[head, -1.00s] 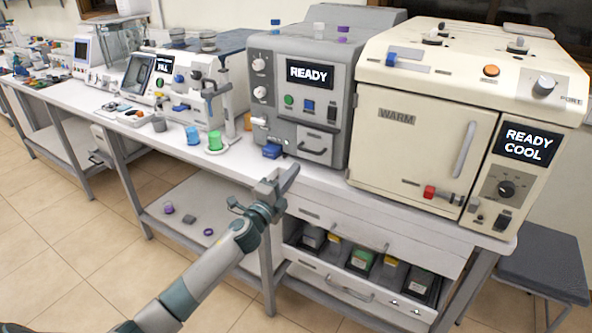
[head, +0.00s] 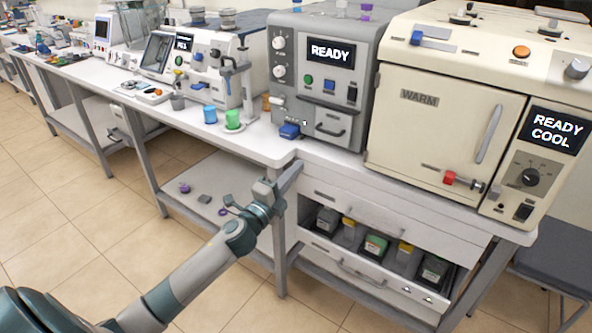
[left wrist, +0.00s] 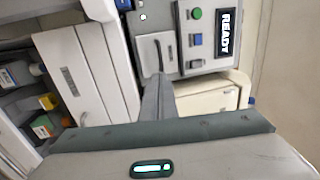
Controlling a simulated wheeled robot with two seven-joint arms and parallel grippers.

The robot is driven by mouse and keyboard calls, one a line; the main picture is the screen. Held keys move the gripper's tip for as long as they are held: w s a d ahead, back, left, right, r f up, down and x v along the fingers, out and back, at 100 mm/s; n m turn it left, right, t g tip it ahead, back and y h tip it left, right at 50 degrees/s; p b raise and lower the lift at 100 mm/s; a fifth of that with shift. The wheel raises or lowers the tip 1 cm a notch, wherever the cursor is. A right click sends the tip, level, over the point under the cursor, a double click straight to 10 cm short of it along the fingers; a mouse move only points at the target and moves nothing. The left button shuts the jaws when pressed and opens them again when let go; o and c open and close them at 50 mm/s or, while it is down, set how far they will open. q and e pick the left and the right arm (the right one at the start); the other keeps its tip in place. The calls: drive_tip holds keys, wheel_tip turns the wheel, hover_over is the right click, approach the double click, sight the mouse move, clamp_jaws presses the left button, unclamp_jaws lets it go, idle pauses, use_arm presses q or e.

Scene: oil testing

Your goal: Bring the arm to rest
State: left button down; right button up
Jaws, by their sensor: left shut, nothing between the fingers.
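My left gripper (head: 289,178) is shut and empty. It hangs in the air in front of the bench's front edge, left of the open drawer. My left arm (head: 190,283) comes in from the lower left, stretched forward and up. In the left wrist view the closed fingers (left wrist: 158,98) point toward the grey machine's front. I see no contact with the bench, though the exact gap is hard to judge. My right gripper is not in view.
A grey machine (head: 325,88) reading READY and a cream oven (head: 433,125) stand on the bench. Below, an open drawer (head: 318,255) holds several small boxes. Blue (head: 210,114) and green (head: 232,118) cups stand near the bench edge. Floor (head: 60,190) at left is clear.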

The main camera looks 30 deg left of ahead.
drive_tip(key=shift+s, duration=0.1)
use_arm(q)
drive_tip(key=s+d+f+n+g, duration=0.2)
drive_tip(key=s+f+n, duration=0.1)
drive_tip(key=f, duration=0.9)
drive_tip(key=s+d+f+n+g, duration=0.15)
drive_tip(key=s+f, duration=0.25)
drive_tip(key=f, duration=0.7)
drive_tip(key=s+d+f+n+g, duration=0.1)
drive_tip(key=s+f+n+g, duration=0.25)
drive_tip(key=f, duration=0.85)
drive_tip(key=s+d+f+n+g, duration=0.2)
drive_tip(key=s+d+f, duration=0.3)
drive_tip(key=s+f, duration=0.3)
drive_tip(key=s+d+f+n+g, duration=0.2)
drive_tip(key=s+d+f, duration=0.3)
drive_tip(key=s+f, duration=0.4)
drive_tip(key=s+d+f+n+g, duration=0.2)
drive_tip(key=s+d+f+n, duration=0.2)
drive_tip(key=s+f, duration=0.5)
drive_tip(key=s, duration=0.4)
drive_tip(key=shift+s+d+f, duration=0.15)
drive_tip(key=shift+d, duration=0.25)
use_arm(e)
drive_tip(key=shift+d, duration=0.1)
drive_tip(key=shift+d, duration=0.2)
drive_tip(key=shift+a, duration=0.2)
